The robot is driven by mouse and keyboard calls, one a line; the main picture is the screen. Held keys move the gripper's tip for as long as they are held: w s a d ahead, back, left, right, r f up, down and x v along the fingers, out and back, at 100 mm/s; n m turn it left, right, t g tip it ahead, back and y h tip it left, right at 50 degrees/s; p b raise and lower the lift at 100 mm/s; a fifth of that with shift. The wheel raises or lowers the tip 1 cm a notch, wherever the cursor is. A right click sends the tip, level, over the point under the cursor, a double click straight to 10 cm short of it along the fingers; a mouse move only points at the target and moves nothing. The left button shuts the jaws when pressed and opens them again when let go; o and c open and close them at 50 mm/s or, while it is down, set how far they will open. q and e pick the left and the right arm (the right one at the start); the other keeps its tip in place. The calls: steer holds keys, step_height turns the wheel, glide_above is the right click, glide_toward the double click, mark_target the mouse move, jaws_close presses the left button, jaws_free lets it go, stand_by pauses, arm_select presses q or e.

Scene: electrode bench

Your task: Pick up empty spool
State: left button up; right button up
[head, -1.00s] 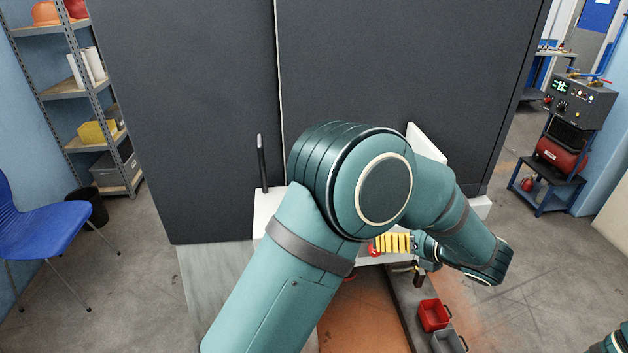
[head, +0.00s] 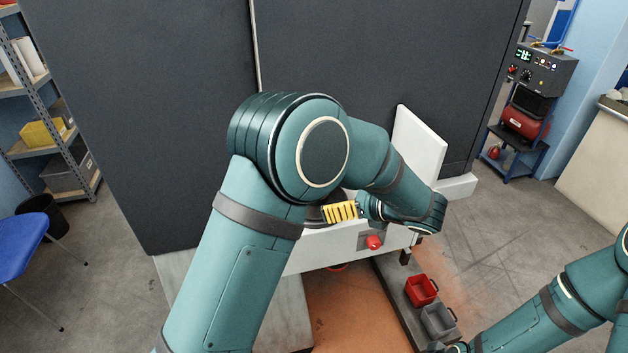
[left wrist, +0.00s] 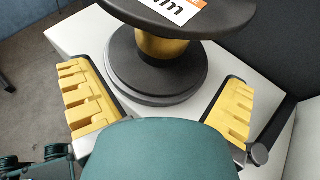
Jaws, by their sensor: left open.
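A spool (left wrist: 160,62) with black round flanges and a yellow core stands upright on a white surface in the left wrist view. A white and orange label is on its top flange. In the head view it is mostly hidden behind my left arm. My left gripper (left wrist: 160,108) is open, its yellow ridged finger pads apart on either side of the spool's near side, with the spool slightly beyond them. Nothing is held. In the head view one yellow pad of my left gripper (head: 340,212) shows above the white surface. My right gripper is not visible.
The white bench (head: 335,247) has a red button (head: 374,243) on its front and an upright white panel (head: 419,145) at right. Dark tall panels stand behind. A red bin (head: 422,290) and a grey bin (head: 438,320) sit low at right. My right arm is at lower right.

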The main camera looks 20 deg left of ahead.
arm_select(q)
steer(key=x, duration=0.8)
steer(key=shift+w+a+r, duration=0.1)
steer(key=shift+w+a, duration=0.1)
steer(key=shift+a, duration=0.2)
steer(key=c, duration=1.3)
